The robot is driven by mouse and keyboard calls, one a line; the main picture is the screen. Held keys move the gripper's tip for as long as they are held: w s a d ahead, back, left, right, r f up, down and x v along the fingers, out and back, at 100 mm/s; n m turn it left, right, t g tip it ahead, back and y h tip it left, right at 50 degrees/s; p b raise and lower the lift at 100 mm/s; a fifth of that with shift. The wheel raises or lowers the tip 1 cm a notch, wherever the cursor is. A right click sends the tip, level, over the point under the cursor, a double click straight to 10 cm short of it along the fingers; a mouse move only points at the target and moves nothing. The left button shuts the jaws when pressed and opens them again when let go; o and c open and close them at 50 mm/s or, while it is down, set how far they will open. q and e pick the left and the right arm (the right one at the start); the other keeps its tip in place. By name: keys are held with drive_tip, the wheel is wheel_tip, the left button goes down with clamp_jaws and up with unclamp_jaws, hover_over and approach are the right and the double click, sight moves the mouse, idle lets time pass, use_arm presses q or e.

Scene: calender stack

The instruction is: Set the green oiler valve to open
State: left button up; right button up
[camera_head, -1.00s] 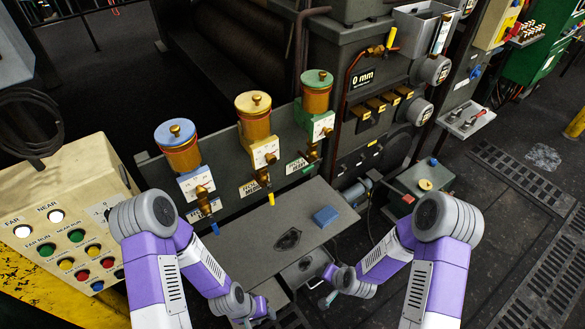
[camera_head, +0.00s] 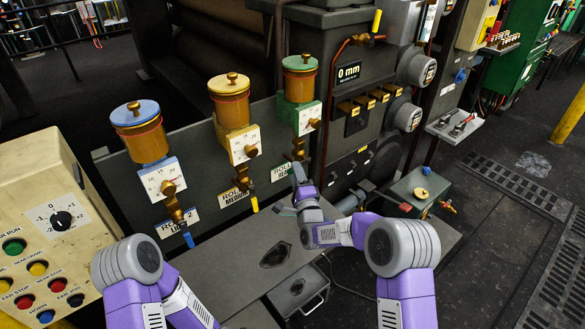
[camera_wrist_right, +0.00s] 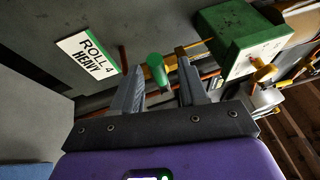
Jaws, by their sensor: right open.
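The green oiler (camera_head: 299,82) is the rightmost of three oilers, with an amber cup over a green-edged dial plate. Its brass valve (camera_head: 298,150) sits below the plate; in the head view my right gripper hides the handle. In the right wrist view the green valve handle (camera_wrist_right: 156,66) stands between the two open fingers of my right gripper (camera_wrist_right: 161,61), with no clear contact. The gripper also shows just below the valve in the head view (camera_head: 297,172). My left arm shows at the lower left, but its gripper is out of view.
The blue oiler (camera_head: 140,130) and yellow oiler (camera_head: 231,102) stand to the left, their blue and yellow handles pointing down. A "ROLL 4 HEAVY" label (camera_wrist_right: 90,59) is beside the green handle. The grey shelf (camera_head: 230,275) lies below. A green box (camera_head: 422,190) stands right.

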drive_tip(key=shift+b+x, duration=0.3)
drive_tip(key=shift+x, duration=1.8)
drive_tip(key=shift+f, duration=0.1)
drive_tip(key=shift+c, duration=0.2)
clamp_jaws()
